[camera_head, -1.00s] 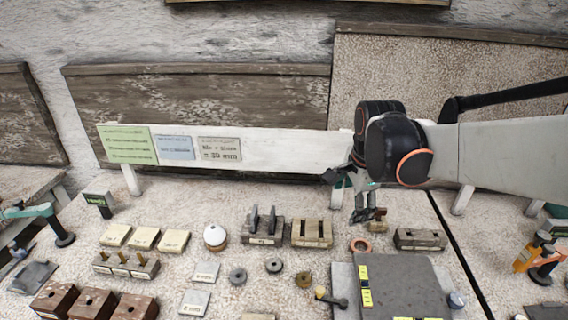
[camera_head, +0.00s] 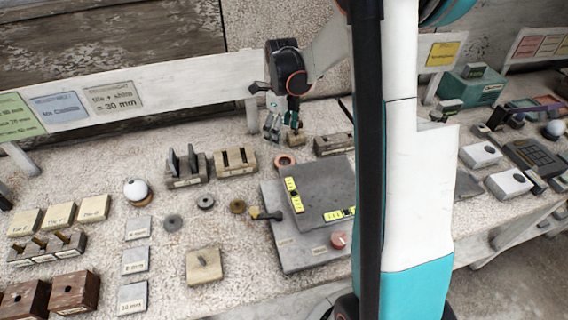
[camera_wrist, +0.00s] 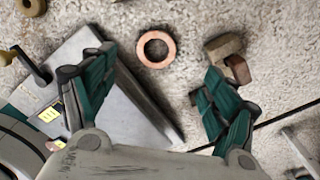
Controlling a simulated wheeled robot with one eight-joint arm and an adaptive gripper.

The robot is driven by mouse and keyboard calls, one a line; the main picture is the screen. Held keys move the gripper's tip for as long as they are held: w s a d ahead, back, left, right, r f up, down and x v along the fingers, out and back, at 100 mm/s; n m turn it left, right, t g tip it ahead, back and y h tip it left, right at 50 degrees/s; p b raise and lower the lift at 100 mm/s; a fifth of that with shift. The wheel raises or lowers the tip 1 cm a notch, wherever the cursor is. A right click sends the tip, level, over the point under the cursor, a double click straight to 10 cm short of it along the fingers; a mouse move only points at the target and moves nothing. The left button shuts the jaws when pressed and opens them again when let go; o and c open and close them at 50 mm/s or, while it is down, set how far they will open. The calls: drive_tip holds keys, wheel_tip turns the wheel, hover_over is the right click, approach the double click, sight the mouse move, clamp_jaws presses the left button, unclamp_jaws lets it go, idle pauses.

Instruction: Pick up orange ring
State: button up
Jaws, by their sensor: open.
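The orange ring (camera_head: 285,160) lies flat on the speckled bench top, just behind the grey plate. In the wrist view the ring (camera_wrist: 156,63) shows whole, with bare bench through its hole. My gripper (camera_head: 283,135) is above the bench, behind the ring in the head view. In the wrist view my gripper (camera_wrist: 150,100) has its two green-padded fingers spread wide, with nothing between the pads. The ring appears beyond the fingertips, between their lines and nearer the left finger. The gripper is apart from the ring.
The grey plate (camera_head: 270,215) with yellow labels lies close to the ring. A small wooden block (camera_wrist: 225,48) is beside the right finger. A slotted wooden block (camera_head: 235,162) and a brown ring (camera_head: 237,206) are nearby. My column hides part of the bench.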

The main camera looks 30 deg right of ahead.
drive_tip(key=b, duration=0.2)
hover_over(285, 164)
drive_tip(key=w, duration=0.1)
wheel_tip(285, 164, down, 6)
drive_tip(key=shift+a+r, duration=0.1)
drive_tip(key=shift+a, duration=0.05)
drive_tip(key=f+b, duration=0.1)
drive_tip(key=f, duration=0.1)
drive_tip(key=s+f+b, duration=0.1)
drive_tip(key=f, duration=0.1)
drive_tip(key=shift+f, duration=0.65)
drive_tip(key=shift+c, duration=0.6)
drive_tip(key=c, duration=0.8)
